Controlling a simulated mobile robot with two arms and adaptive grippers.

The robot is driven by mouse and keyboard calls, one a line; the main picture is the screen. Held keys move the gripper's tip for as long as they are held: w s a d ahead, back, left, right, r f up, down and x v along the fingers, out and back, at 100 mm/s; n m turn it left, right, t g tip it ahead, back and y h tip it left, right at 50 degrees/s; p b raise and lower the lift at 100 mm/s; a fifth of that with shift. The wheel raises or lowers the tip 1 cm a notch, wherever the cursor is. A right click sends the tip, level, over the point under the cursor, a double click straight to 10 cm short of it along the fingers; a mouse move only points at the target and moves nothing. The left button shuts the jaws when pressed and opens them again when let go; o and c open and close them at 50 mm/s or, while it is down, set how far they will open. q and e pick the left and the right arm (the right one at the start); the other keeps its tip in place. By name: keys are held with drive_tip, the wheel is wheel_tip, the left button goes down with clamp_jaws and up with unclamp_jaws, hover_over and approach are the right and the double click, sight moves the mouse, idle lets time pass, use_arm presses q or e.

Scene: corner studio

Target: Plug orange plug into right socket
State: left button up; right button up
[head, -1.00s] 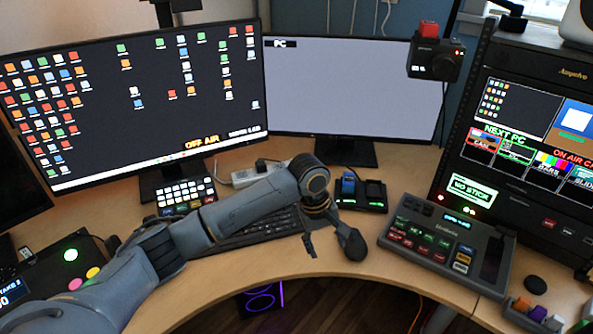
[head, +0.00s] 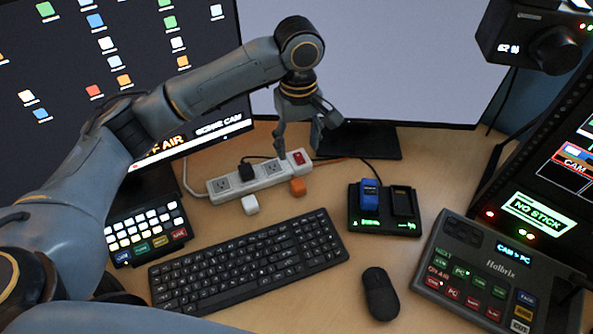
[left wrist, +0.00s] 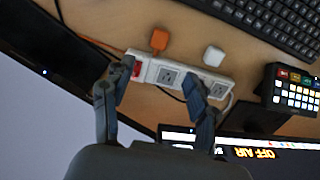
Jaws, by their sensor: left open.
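The orange plug (head: 298,187) lies on the desk just in front of the right end of the white power strip (head: 232,183). It also shows in the left wrist view (left wrist: 159,40), beside the strip with an orange cord. The right socket (head: 271,167) is empty, between a black plug (head: 246,172) and the red switch (head: 298,157). My left gripper (head: 299,143) is open and empty, fingers pointing down above the strip's right part. In the left wrist view its spread fingers (left wrist: 157,80) flank the right socket (left wrist: 167,76). My right gripper is not in view.
A white plug (head: 250,204) lies in front of the strip. A keyboard (head: 248,262), a battery charger (head: 384,209) and a button pad (head: 147,233) stand nearby. The monitor base (head: 360,140) is close behind the gripper.

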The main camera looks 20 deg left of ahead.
use_arm(q)
hover_over(298, 184)
wheel_tip(298, 184, down, 8)
drive_tip(key=shift+s+a+f+b, duration=0.1)
drive_tip(key=shift+b, duration=0.2)
drive_tip(key=shift+f, duration=0.15)
wheel_tip(298, 184, down, 5)
drive_tip(key=shift+r, duration=0.2)
drive_tip(key=shift+f, duration=0.35)
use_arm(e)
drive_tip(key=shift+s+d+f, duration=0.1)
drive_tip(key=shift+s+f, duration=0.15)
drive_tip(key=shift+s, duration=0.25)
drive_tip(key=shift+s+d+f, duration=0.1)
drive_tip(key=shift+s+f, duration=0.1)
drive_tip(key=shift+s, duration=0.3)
